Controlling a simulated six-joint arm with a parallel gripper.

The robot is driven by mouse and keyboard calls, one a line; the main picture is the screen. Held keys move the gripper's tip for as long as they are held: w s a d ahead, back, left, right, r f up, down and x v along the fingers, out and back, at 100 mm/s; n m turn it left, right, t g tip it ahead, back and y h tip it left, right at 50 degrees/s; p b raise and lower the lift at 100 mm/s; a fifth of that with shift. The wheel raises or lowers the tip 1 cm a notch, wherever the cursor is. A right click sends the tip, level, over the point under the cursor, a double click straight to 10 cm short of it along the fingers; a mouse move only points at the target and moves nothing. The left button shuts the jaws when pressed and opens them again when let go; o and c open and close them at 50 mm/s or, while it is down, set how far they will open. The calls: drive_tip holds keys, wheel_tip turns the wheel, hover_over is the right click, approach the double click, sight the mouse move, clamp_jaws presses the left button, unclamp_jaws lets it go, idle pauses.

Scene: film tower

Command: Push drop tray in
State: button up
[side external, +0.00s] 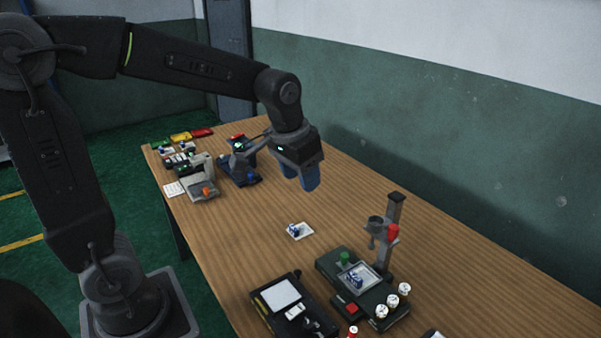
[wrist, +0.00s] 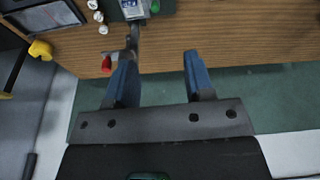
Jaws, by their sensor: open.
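My gripper (side external: 303,182) is open and empty, with blue fingers, high above the middle of the wooden table. In the wrist view its two fingers (wrist: 161,57) stand apart with nothing between them. A dark green station (side external: 340,266) with a grey post (side external: 393,225) stands at the near right of the table. It bears a light plate (side external: 372,273) with a blue-marked piece on it, a green knob (side external: 344,257) and a red button (side external: 351,309). The station's edge shows at the top of the wrist view (wrist: 115,10). I cannot tell which part is the drop tray.
A white card with a blue piece (side external: 300,231) lies below my gripper. A black box with a white pad (side external: 282,295) is left of the station. Several white cylinders (side external: 393,300) stand on its right part. A grey device (side external: 201,177) and a blue device (side external: 240,168) stand farther back.

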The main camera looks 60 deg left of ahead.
drive_tip(key=m+g, duration=0.3)
drive_tip(key=m, duration=0.7)
hover_over(345, 255)
wheel_tip(345, 255, down, 13)
wheel_tip(345, 255, down, 14)
drive_tip(key=shift+f, duration=0.1)
drive_tip(key=shift+c, duration=0.4)
clamp_jaws()
